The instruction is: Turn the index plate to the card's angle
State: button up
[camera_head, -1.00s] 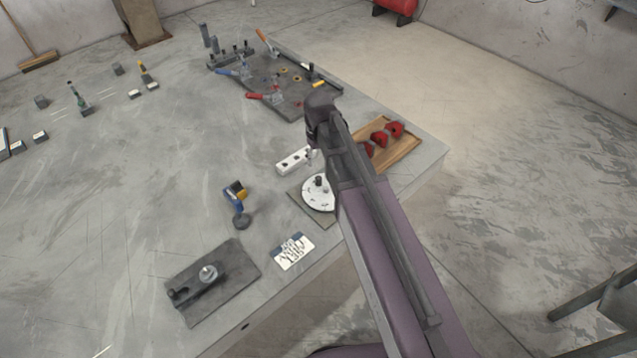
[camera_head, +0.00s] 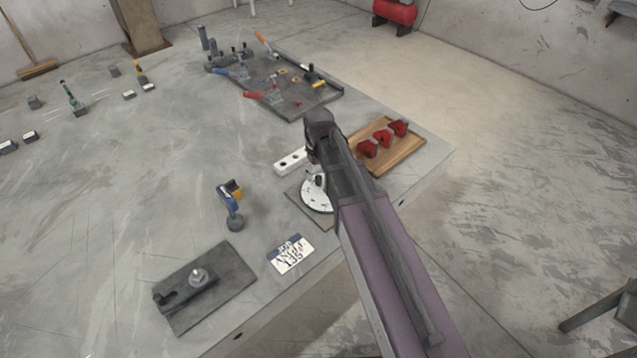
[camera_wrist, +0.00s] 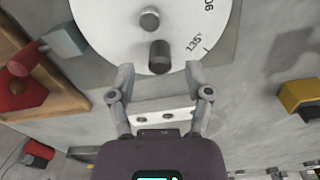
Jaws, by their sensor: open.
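The index plate (camera_head: 314,196) is a white disc on a grey base, partly hidden behind my arm in the head view. In the wrist view the index plate (camera_wrist: 105,22) fills the top, with the marks 135 and 90 readable near its right rim. A dark upright peg (camera_wrist: 159,58) stands on it near the rim, beside a round metal hub (camera_wrist: 149,19). My gripper (camera_wrist: 158,80) is open, its fingers apart on either side of the peg's near end, not closed on it.
A white block with holes (camera_head: 291,161) lies just behind the plate. A wooden tray (camera_head: 397,153) with red parts stands right of my arm. A blue and yellow tool (camera_head: 232,203) and a dark fixture plate (camera_head: 207,288) are to the left. A clamp board (camera_head: 290,85) is at the back.

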jog(key=shift+f+b, duration=0.9)
jog(key=shift+f, duration=0.3)
grip_shut()
